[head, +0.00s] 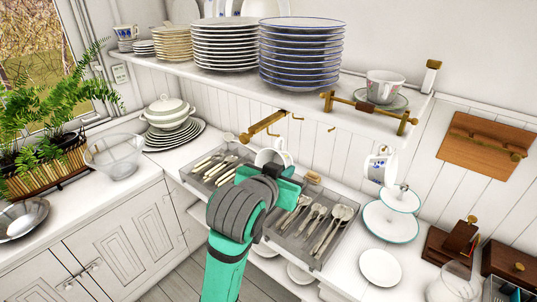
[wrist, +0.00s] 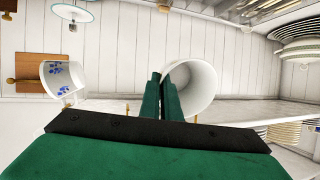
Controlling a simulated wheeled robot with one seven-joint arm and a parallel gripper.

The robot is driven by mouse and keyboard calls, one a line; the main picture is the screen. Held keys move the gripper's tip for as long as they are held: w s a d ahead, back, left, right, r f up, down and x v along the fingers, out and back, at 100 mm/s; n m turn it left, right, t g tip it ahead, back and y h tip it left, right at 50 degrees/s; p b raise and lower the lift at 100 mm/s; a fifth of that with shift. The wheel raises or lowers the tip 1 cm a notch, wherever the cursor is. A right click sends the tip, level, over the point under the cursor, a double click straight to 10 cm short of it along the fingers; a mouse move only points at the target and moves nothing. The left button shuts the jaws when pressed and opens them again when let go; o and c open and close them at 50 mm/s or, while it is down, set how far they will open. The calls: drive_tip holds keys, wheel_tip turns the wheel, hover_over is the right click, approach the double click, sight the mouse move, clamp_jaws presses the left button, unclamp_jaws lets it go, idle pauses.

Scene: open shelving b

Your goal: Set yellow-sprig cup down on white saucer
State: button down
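A white cup (head: 271,157) is at my gripper (head: 270,170), above the cutlery tray and below the wall shelf. In the wrist view the green fingers of my gripper (wrist: 163,78) are close together on the wall of the cup (wrist: 203,88), whose open mouth shows. The cup is tilted in that view, and no yellow sprig shows on its visible side. A small round white dish, which looks like the white saucer (head: 380,267), lies flat on the counter at the lower right, apart from the cup. My arm hides part of the cutlery tray.
The wall shelf (head: 215,77) holds plate stacks and a cup on a green-rimmed saucer (head: 398,102). A blue-flowered cup (head: 381,167) hangs on the right. A tiered stand (head: 390,222) is behind the white dish, with wooden boxes (head: 452,243) to its right. The cutlery tray (head: 322,238) lies left.

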drive_tip(key=s+a, duration=0.4)
drive_tip(key=s, duration=0.1)
drive_tip(key=shift+s, duration=0.4)
idle(1.3)
